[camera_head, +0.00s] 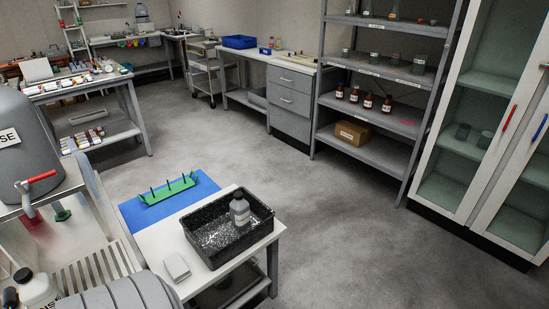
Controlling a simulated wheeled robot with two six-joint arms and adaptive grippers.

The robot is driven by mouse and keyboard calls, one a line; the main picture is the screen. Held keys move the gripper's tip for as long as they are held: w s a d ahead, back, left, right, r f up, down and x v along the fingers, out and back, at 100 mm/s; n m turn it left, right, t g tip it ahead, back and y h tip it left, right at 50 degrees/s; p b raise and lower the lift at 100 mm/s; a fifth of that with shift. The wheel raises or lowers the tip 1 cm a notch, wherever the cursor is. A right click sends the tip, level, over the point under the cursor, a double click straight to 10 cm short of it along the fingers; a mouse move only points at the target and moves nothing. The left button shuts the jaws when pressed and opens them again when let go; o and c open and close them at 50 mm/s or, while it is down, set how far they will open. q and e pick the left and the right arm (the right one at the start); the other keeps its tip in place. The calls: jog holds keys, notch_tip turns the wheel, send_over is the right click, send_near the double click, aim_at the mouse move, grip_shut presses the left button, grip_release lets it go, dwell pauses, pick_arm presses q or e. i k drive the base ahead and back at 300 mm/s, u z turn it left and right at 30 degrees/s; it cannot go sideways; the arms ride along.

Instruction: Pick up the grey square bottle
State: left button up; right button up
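The grey square bottle (240,211) has a pale label and a dark cap. It stands upright inside a black speckled tray (192,225), towards the tray's far right part. The tray sits on a small white table (160,246). Neither of my grippers shows in the head view, and nothing is touching the bottle.
A green pegged rack (168,190) lies on a blue mat (136,213) behind the tray. A small pale block (176,267) lies in front. A grey tank (28,145) with a red-handled tap stands left. Open floor (350,240) lies right of the table.

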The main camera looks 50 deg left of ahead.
aim_at(239, 209)
jog(key=u, duration=0.45)
jog(key=i, duration=0.9)
jog(key=u, duration=0.7)
